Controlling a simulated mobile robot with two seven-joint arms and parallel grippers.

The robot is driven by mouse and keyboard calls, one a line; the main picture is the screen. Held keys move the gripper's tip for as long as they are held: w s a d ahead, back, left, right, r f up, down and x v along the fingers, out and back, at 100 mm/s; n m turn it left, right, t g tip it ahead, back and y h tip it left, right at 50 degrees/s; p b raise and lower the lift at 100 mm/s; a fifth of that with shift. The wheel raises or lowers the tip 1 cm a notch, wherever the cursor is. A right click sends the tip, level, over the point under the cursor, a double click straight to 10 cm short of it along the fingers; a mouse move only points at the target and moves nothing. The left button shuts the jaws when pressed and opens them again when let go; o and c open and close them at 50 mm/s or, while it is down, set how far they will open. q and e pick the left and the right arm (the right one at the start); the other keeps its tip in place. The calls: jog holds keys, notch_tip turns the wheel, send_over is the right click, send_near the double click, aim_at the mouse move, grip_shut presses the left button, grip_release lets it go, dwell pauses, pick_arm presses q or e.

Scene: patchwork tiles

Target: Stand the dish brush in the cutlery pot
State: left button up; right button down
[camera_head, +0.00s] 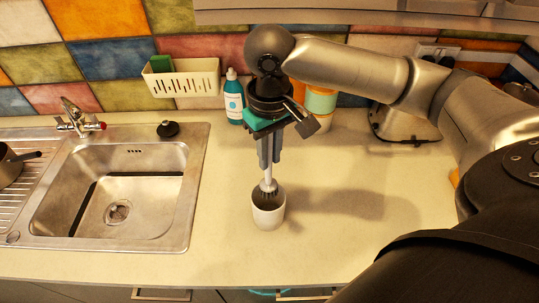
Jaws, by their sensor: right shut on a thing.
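The dish brush (268,184) has a pale handle and dark bristles. My right gripper (268,165) is shut on the upper part of its handle and holds it roughly upright. The cutlery pot (268,218), a small white cup, stands on the counter directly below. The bristle end is at the pot's mouth and appears to reach inside the rim; whether it touches the bottom is hidden. My left gripper is not in view.
A steel sink (118,195) with a tap (75,120) lies to the left. A teal bottle (233,98) and an orange-and-green container (320,103) stand behind my gripper. A cream caddy (183,81) hangs on the tiles. The counter right of the pot is clear.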

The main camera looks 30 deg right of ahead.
aim_at(270, 184)
jog(key=shift+f+b, duration=1)
jog(key=shift+f, duration=3.25)
jog(key=c, duration=0.7)
grip_release()
notch_tip(270, 184, up, 15)
jog(key=shift+r+p, duration=0.15)
jog(key=shift+p, duration=0.85)
